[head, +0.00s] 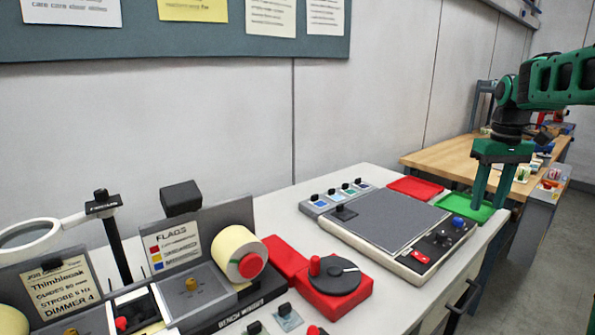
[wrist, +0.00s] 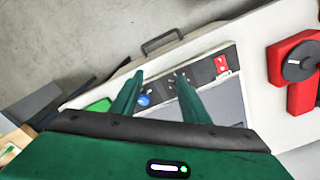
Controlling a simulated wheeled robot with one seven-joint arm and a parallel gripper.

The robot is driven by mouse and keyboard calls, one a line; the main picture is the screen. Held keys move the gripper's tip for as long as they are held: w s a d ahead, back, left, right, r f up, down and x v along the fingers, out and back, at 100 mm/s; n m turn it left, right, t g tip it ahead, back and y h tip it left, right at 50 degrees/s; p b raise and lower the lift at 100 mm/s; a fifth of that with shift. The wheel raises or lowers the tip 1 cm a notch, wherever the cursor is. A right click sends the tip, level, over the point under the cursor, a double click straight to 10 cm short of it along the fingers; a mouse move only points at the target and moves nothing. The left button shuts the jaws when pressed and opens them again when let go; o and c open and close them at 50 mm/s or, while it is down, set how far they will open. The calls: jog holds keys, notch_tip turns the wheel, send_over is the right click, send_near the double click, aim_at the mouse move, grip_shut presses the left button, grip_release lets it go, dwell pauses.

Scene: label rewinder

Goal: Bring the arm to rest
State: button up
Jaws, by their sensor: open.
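My gripper (head: 490,203) is at the right of the head view, pointing down with its two green fingers apart and nothing between them. It is over the right end of the white bench, by the green tray (head: 468,206); whether it touches the tray cannot be told. In the wrist view my gripper (wrist: 158,85) shows both fingers spread, with the control panel (wrist: 203,72) and its blue knob (wrist: 144,100) beyond them. My green arm reaches in from the right edge of the head view.
A grey-topped device (head: 385,222) lies left of my gripper, with a red tray (head: 415,188) behind. A red rewinder (head: 333,285) and label roll (head: 240,253) stand further left. A wooden table (head: 450,160) is behind. Floor (head: 575,230) shows at the right.

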jog(key=s+a+f+m, duration=0.2)
jog(key=s+f, duration=0.2)
jog(key=s, duration=0.7)
jog(key=s+a+f+m, duration=0.2)
jog(key=s+f, duration=0.2)
jog(key=s, duration=0.8)
jog(key=s+a+f+m, duration=0.2)
jog(key=s+f+m, duration=0.1)
jog(key=s, duration=0.8)
jog(key=shift+s+a+f, duration=0.15)
jog(key=shift+a+f, duration=0.2)
jog(key=shift+f, duration=0.35)
jog(key=shift+w+f, duration=0.25)
jog(key=shift+w, duration=0.4)
